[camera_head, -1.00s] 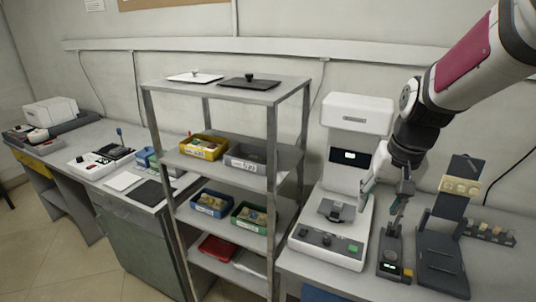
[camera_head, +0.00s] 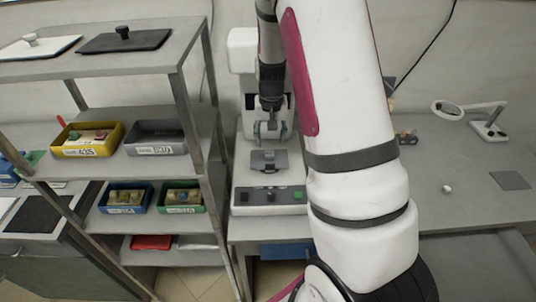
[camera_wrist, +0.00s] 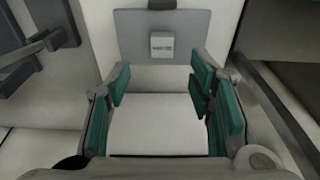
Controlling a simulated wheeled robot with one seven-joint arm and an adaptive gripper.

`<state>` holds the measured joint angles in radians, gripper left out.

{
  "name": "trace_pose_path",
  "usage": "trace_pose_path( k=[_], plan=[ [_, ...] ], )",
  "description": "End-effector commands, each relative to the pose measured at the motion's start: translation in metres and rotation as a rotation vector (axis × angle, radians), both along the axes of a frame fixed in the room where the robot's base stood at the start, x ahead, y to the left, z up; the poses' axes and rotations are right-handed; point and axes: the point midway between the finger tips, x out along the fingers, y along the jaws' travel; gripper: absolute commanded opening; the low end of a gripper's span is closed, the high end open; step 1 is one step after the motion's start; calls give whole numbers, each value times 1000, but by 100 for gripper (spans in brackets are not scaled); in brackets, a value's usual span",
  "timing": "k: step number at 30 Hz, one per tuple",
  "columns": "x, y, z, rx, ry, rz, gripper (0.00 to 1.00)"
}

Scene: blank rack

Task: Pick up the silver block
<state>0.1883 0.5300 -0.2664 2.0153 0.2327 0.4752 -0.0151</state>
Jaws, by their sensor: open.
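The silver block (camera_wrist: 162,45) is a small light cube with a dark marking on its face. In the wrist view it sits on a grey plate (camera_wrist: 130,30), beyond the fingertips and near the middle between them. In the head view the grey plate (camera_head: 262,167) is on the white machine's bed; the block is too small there to tell clearly. My gripper (camera_wrist: 160,88) is open and empty, with teal pads on both sides. In the head view my gripper (camera_head: 268,131) points down above the plate, apart from it.
The white machine (camera_head: 242,38) has an upright column behind my gripper and a front panel with a green button (camera_head: 298,195). A metal shelf rack (camera_head: 192,75) with coloured bins stands to the left. A magnifier lamp (camera_head: 447,110) is on the bench at right.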

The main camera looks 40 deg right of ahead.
Motion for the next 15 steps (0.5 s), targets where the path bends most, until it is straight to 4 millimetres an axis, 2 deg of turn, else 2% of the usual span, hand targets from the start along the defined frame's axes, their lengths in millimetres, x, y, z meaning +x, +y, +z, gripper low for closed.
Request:
trace_pose_path(
  k=[3, 8, 15],
  plan=[
    [1, -1, -12, 1, 1, -1, 48],
    [2, -1, -20, 0, 0, 1, 48],
    [5, 0, -51, 0, 2, 0, 48]
  ],
)
